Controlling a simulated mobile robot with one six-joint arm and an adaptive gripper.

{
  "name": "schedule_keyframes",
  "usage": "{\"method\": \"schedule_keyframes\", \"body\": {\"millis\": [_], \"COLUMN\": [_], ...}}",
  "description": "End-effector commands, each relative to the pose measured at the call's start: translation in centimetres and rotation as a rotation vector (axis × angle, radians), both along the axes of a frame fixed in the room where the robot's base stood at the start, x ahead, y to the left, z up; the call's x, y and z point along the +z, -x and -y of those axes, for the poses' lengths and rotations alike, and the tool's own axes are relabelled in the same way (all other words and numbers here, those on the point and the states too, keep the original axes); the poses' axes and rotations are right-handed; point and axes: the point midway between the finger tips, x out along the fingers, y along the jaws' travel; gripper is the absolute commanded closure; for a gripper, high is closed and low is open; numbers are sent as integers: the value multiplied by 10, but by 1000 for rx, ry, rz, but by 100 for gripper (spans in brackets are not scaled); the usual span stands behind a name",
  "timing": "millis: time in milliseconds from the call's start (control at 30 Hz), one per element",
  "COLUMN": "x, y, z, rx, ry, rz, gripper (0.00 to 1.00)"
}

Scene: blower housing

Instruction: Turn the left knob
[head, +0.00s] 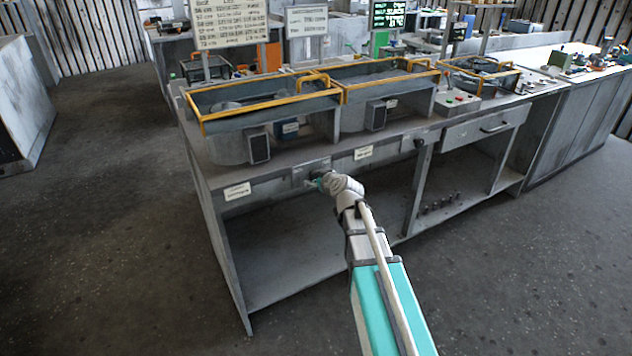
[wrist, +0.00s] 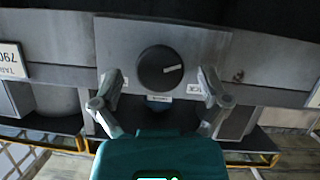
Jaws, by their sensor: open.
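The left knob (wrist: 160,68) is round and dark, with a white pointer mark aimed right and slightly up in the wrist view. It sits on a grey plate (wrist: 205,45) on the bench front. My gripper (wrist: 159,78) is open, its fingers on either side of the knob with a gap on each side. I cannot tell how deep the fingertips reach. In the head view my gripper (head: 317,183) is at the bench's front panel and mostly hides the left knob. The right knob (head: 419,143) is dark and sits farther right on the same panel.
The grey bench (head: 200,165) carries two yellow-railed housings (head: 228,148) above the panel. White labels (head: 237,191) are on its front. A drawer (head: 485,128) and a red-button control box (head: 457,101) are to the right. Below the panel are open shelves; floor in front is clear.

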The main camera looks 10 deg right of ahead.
Motion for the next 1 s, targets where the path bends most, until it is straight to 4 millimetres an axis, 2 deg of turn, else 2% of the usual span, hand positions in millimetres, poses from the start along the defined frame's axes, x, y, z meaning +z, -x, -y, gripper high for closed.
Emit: {"method": "schedule_keyframes", "body": {"millis": [200,533,567,900,1000], "x": [-5,-5,-5,-5,-5], "y": [-12,-13,-13,-13,-13], "z": [-3,-3,-3,-3,-3], "rx": [-1,-1,-1,-1,-1], "ry": [1,1,1,1,1], "rz": [0,0,0,0,0], "gripper": [5,5,9,72,88]}}
